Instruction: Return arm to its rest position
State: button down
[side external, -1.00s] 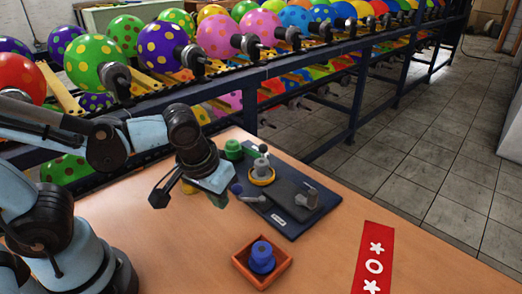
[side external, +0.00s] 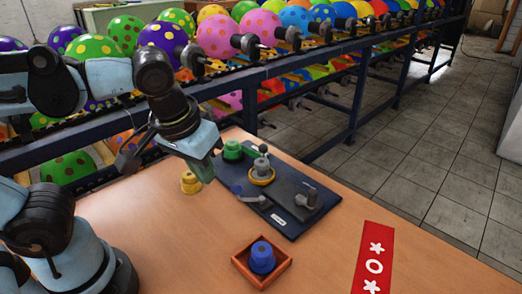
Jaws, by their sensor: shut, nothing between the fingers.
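My gripper (side external: 165,165) is at the left centre, in the air above the table and left of the dark board. Its fingers are seen at an angle; it carries nothing visible. The arm links rise behind it, in front of the balloon rack. A dark board (side external: 290,226) on the table carries a green part (side external: 232,149), a central post with a yellow ring (side external: 262,178), and grey fittings at its front. A blue stepped piece (side external: 262,258) stands in an orange square tray (side external: 279,275). A yellow piece (side external: 190,183) stands on the table below my gripper.
The wooden table (side external: 180,235) is clear in its front left middle. A red strip with white symbols (side external: 374,266) lies at the right. A blue metal rack (side external: 352,100) with rows of polka-dot balloons (side external: 210,40) runs behind the table.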

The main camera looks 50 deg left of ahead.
jog(key=shift+w, duration=0.1)
jog(key=w+a+f+m+t, duration=0.3)
jog(key=w+a+t, duration=0.1)
jog(key=w+a, duration=0.1)
jog(key=shift+a+h, duration=0.15)
jog(key=shift+h, duration=0.25)
